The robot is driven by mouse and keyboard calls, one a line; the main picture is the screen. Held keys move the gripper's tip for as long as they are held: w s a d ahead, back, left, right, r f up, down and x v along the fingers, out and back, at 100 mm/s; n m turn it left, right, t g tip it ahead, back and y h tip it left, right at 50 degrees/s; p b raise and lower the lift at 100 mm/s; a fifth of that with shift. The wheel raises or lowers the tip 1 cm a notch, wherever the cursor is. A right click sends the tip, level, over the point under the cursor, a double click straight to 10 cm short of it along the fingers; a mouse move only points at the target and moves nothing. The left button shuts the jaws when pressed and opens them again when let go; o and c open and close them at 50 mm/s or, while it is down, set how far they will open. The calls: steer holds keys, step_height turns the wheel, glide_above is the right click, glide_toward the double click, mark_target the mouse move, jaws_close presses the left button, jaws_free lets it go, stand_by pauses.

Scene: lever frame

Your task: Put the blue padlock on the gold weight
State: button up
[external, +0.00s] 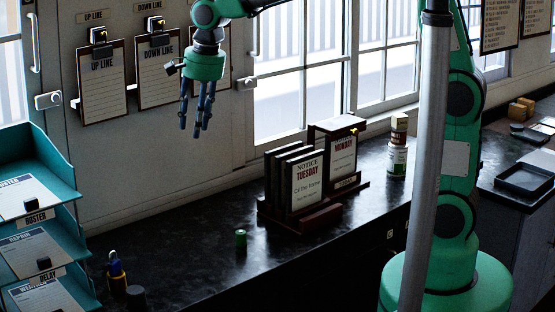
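A small dark blue object with yellow parts (116,277), likely the blue padlock, stands on the dark counter at the lower left. The yellow may be a gold weight beside or under it; I cannot tell which. No separate gold weight can be made out. My gripper (196,126) hangs in the air at the upper middle, fingers pointing down and apart, with nothing between them. It is well above the counter, up and to the right of the blue object.
A short dark cylinder (136,297) stands next to the blue object. A small green can (241,240) stands mid-counter. A notice rack (325,212) and stacked tins (397,158) are to the right. A teal tray rack (52,167) is at the left. Clipboards (102,82) hang behind.

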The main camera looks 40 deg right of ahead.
steer(key=s+d+r+n+t, duration=0.1)
steer(key=s+d+r+n, duration=0.2)
steer(key=s+d, duration=0.45)
steer(key=s+d+r+n+t, duration=0.15)
steer(key=s+d, duration=0.25)
steer(key=d, duration=0.6)
steer(key=s+d+f+n+t+h, duration=0.1)
steer(key=s+d+f+n, duration=0.2)
steer(key=s+d+n, duration=0.3)
steer(key=s+d, duration=0.5)
steer(key=s, duration=0.4)
steer(key=shift+s+f+n, duration=0.2)
steer(key=shift+s+n, duration=0.1)
steer(key=shift+n, duration=0.05)
steer(key=shift+f, duration=0.15)
step_height(320, 180, down, 16)
steer(key=b, duration=1.6)
